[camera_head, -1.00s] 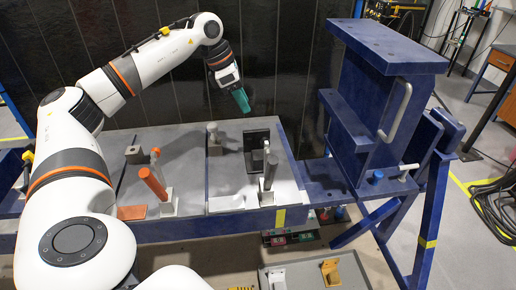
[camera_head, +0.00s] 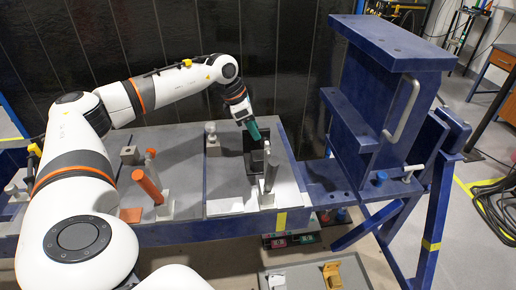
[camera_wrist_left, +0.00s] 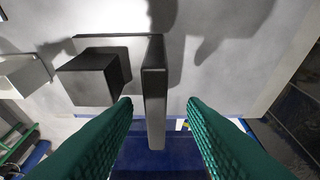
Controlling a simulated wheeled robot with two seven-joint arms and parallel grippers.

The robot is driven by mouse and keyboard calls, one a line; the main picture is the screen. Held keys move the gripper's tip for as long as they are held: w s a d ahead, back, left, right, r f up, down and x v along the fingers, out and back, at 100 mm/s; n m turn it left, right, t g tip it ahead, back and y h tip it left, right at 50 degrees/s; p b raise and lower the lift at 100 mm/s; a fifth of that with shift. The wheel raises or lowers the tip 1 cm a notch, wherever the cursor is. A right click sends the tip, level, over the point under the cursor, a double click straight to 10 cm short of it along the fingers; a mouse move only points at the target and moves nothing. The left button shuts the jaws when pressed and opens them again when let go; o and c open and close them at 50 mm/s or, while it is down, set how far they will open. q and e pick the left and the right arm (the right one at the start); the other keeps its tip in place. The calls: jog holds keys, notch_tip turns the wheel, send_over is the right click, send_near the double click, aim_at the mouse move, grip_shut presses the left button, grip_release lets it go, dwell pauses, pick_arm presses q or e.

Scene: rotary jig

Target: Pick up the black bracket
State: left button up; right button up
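The black bracket (camera_head: 250,163) stands on the light plate at the right end of the blue jig table in the head view. A clamp partly covers it there. In the left wrist view the upright dark plate of the bracket (camera_wrist_left: 155,85) shows nearly edge-on between the fingers. My left gripper (camera_head: 254,132) has teal fingers and is at the top of the bracket. In the left wrist view its fingers (camera_wrist_left: 159,106) are apart, one on each side of the plate, with a visible gap on both sides. My right gripper is not in view.
A grey-handled clamp (camera_head: 270,178) stands just in front of the bracket. An orange-handled clamp (camera_head: 147,185) is further left. A tall blue frame (camera_head: 375,110) rises to the right. A grey tray (camera_head: 300,272) with a white and a yellow part lies below.

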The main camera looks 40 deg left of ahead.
pick_arm(q)
jog(key=shift+p+x, duration=0.65)
jog(key=shift+x, duration=1.45)
jog(key=shift+s+d+r, duration=0.1)
grip_shut()
